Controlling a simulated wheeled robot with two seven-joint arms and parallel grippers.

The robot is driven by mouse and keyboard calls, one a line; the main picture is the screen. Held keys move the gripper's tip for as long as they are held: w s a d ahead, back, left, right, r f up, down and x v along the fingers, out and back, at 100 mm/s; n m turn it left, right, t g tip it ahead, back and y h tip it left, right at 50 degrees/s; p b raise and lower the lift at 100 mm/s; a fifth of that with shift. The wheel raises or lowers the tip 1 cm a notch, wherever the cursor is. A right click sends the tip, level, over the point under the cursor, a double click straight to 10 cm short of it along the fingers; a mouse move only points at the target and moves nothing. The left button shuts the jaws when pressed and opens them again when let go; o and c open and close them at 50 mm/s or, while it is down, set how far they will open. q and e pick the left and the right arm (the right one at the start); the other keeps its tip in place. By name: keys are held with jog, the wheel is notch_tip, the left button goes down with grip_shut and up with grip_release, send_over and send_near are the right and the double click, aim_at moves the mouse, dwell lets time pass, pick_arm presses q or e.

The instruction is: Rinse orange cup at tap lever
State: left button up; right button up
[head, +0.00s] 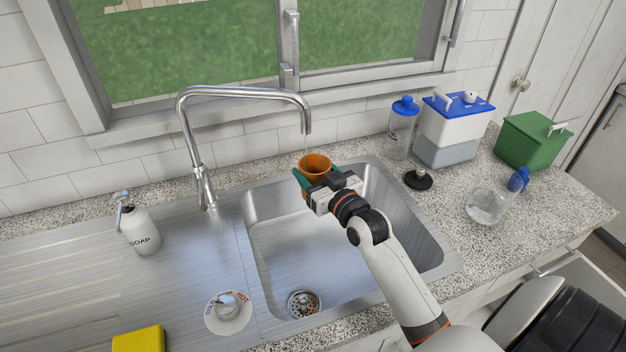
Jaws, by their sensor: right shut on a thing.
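The orange cup (316,162) is upright with its open rim facing up, just below the end of the tap spout (306,122). A faint thin streak, which looks like water, shows between the spout and the cup. My right gripper (317,181) is shut on the cup, with its fingers at the cup's sides, and holds it over the back of the sink (280,250). The cup's inside bottom is hidden. My left gripper is not in view.
A soap bottle (139,226) stands on the drainboard, with a yellow sponge (139,339) at its front. Right of the sink are a black stopper (418,180), a clear blue-topped container (402,128), a white-and-blue bin (452,130), a green box (530,140) and a clear jar (484,206).

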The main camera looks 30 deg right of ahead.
jog(key=shift+a, duration=0.25)
jog(key=shift+d, duration=0.2)
jog(key=shift+s+d, duration=0.1)
jog(key=shift+d, duration=0.35)
jog(key=s+a+p, duration=0.1)
jog(key=s+p, duration=0.2)
jog(key=s, duration=0.4)
jog(key=shift+s+a, duration=0.4)
jog(key=shift+r, duration=0.1)
dwell(1.3)
